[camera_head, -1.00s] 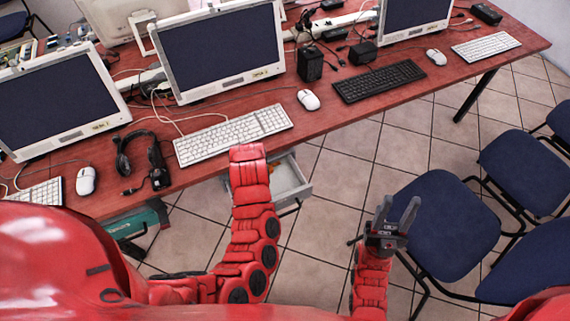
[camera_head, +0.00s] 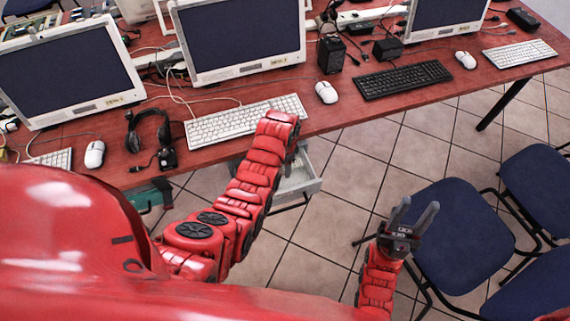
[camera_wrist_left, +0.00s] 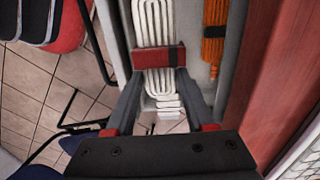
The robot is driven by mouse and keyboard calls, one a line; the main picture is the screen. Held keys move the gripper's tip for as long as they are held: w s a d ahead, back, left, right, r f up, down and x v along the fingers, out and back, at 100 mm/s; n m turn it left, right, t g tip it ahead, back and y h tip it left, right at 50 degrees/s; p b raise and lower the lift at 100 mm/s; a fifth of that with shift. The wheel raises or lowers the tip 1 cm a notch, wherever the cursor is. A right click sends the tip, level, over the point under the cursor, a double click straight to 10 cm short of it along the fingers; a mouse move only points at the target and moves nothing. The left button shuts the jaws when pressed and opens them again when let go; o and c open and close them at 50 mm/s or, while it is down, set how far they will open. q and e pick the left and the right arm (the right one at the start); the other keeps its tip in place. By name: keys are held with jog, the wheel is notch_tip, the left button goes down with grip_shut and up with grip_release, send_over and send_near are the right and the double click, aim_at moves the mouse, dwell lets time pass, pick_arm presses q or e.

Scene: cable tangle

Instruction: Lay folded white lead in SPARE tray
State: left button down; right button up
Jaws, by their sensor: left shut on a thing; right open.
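My left gripper (camera_wrist_left: 158,60) is shut on the folded white lead (camera_wrist_left: 154,22). The lead is a flat bundle of parallel loops, running above and below the red fingertips in the left wrist view. It is over the open grey drawer (camera_head: 306,189), which also shows in the left wrist view (camera_wrist_left: 117,30); whether it touches the bottom I cannot tell. In the head view my left arm's end hides the gripper and lead. I can read no SPARE label. My right gripper (camera_head: 412,217) is open and empty in front of a blue chair.
An orange cable bundle (camera_wrist_left: 215,30) lies beside the white lead, behind a grey divider. The red desk (camera_head: 340,118) above the drawer carries a white keyboard (camera_head: 235,124), a white mouse (camera_head: 326,92) and monitors. Blue chairs (camera_head: 462,240) stand at the right. Tiled floor is open between.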

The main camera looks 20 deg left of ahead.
pick_arm(q)
jog(key=b, duration=0.5)
send_near(285, 184)
notch_tip(285, 184, down, 5)
jog(key=shift+w+f, duration=0.1)
jog(key=shift+w, duration=0.05)
jog(key=shift+f, duration=0.2)
jog(key=shift+f+b, duration=0.4)
jog(key=shift+f, duration=0.05)
dwell(0.4)
jog(key=shift+c, duration=0.9)
grip_release()
jog(key=shift+r, duration=0.15)
notch_tip(285, 184, up, 9)
jog(key=p, duration=0.6)
